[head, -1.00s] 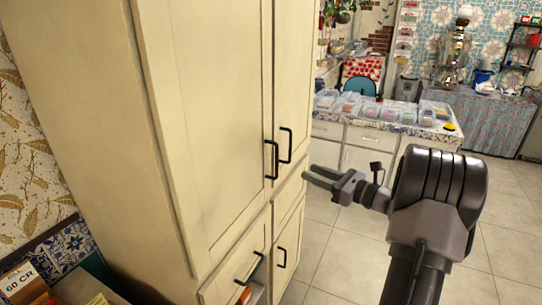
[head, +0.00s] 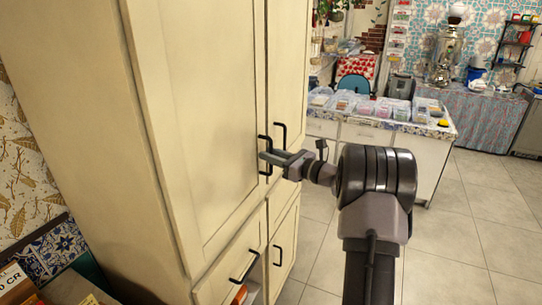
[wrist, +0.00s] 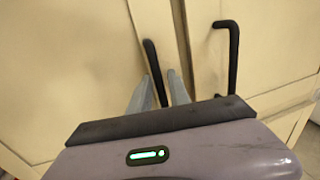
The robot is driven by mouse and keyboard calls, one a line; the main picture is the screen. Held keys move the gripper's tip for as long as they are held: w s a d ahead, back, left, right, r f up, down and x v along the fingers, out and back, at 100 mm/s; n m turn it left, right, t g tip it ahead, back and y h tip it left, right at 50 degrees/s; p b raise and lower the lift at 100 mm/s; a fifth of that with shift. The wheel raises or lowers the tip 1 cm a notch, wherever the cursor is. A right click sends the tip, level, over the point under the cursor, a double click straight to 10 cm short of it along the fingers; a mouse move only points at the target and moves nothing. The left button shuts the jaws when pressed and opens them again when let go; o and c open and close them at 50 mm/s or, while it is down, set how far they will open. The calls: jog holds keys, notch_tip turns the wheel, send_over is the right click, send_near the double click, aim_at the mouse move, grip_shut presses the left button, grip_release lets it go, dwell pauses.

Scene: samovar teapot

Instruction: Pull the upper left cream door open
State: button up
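The upper left cream door (head: 200,110) is a tall panel and looks closed. Its black bar handle (head: 262,143) is at its lower right edge; the same handle (wrist: 153,65) shows in the wrist view. My gripper (head: 266,157) is at this handle in the head view. In the wrist view its two grey fingers (wrist: 160,85) stand on either side of the handle, with a small gap visible between them and the bar. The lower part of the handle is hidden behind my gripper body.
The upper right door (head: 287,70) has its own black handle (head: 280,145) close beside. A counter with plastic containers (head: 375,108) is behind my arm. Tiled floor (head: 470,230) at right is clear.

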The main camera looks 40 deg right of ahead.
grip_shut()
dwell(1.2)
